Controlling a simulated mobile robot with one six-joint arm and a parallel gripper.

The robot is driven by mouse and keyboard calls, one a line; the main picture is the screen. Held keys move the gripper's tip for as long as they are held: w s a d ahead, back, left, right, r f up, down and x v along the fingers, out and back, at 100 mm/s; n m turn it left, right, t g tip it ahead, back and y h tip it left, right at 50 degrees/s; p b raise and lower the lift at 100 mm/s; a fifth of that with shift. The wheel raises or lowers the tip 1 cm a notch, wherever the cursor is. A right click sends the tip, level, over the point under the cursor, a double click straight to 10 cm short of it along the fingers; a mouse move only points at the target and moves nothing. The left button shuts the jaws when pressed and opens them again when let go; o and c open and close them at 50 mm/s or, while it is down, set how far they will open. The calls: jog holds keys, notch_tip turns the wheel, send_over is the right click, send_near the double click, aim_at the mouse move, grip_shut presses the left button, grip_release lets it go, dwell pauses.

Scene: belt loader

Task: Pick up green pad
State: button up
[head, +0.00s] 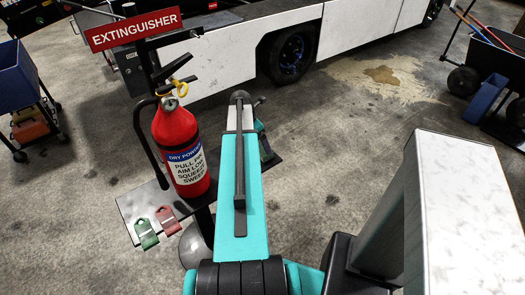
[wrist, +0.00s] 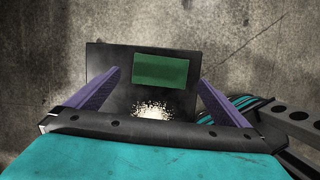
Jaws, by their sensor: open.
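In the wrist view, a green pad (wrist: 160,71), a plain rectangle, lies flat on a dark plate (wrist: 101,62). My gripper (wrist: 159,80) is open, with its two purple fingers apart to the left and right of the pad. The pad lies at about the level of the fingertips in that view, and nothing is held. I cannot tell the height of the fingers above the plate. In the head view my teal arm hides most of the gripper and the pad. The plate shows there only partly, beside the arm (head: 272,162).
A red fire extinguisher (head: 181,145) stands left of my arm under a red sign (head: 133,29). A white vehicle (head: 345,28) stands behind.

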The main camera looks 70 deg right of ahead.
aim_at(262, 148)
jog(key=shift+p+x, duration=0.7)
jog(key=shift+x, duration=1.9)
jog(key=shift+s+a, duration=0.1)
jog(key=shift+a, duration=0.05)
jog(key=c, duration=0.9)
jog(key=shift+c, duration=0.2)
jog(key=shift+r, duration=0.1)
